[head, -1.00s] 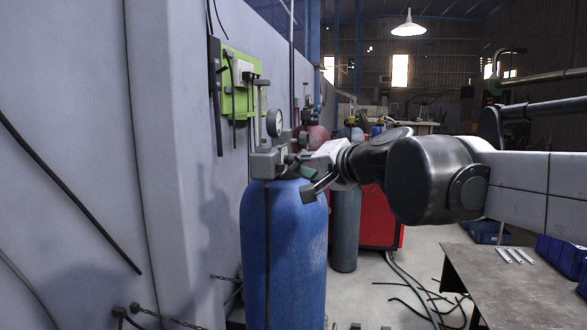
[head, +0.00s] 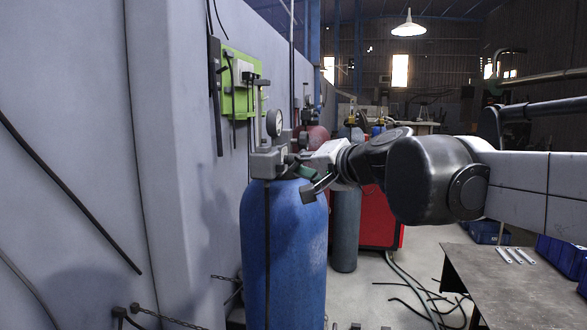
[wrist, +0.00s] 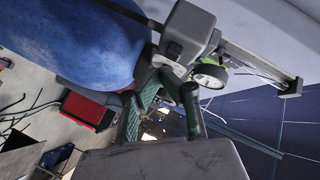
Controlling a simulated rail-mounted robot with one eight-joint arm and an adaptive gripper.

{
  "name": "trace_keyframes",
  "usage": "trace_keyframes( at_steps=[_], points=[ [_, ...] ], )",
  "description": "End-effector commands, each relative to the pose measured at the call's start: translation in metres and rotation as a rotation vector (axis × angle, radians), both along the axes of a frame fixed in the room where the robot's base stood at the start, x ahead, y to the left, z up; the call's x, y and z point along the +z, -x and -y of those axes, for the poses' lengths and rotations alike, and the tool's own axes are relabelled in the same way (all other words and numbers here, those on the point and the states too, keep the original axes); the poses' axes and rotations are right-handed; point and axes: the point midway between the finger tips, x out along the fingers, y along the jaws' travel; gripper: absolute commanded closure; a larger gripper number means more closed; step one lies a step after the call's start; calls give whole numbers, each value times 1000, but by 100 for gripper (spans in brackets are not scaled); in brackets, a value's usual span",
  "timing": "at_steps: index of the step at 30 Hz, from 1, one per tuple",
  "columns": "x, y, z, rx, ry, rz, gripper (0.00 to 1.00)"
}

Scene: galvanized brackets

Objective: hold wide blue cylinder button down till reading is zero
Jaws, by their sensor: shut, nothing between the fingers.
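The wide blue cylinder (head: 283,255) stands upright by the wall in the head view. It also fills the upper left of the wrist view (wrist: 75,40). A grey valve block (head: 263,164) sits on its top, with a round dial gauge (head: 274,123) above it. In the wrist view the block (wrist: 187,35) and gauge (wrist: 210,74) are close ahead of my fingers. My gripper (head: 292,166) is shut and empty at the right side of the block, with its green-padded fingertips (wrist: 166,70) against or very near it. The button is hidden, and the dial reading is too small to tell.
A green wall panel (head: 240,85) with grey fittings is behind the gauge. A grey cylinder (head: 345,230) and a red cabinet (head: 381,220) stand behind, to the right. A metal table (head: 510,285) with small brackets is at lower right. Hoses lie on the floor.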

Motion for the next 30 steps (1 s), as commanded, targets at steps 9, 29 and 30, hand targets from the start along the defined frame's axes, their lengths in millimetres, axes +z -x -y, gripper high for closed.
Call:
trace_keyframes(
  at_steps=[9,29,30],
  points=[
    [0,-1,-8,1,1,0,100],
    [0,-2,-11,1,0,-1,100],
    [0,-2,-12,1,0,-1,100]
  ],
)
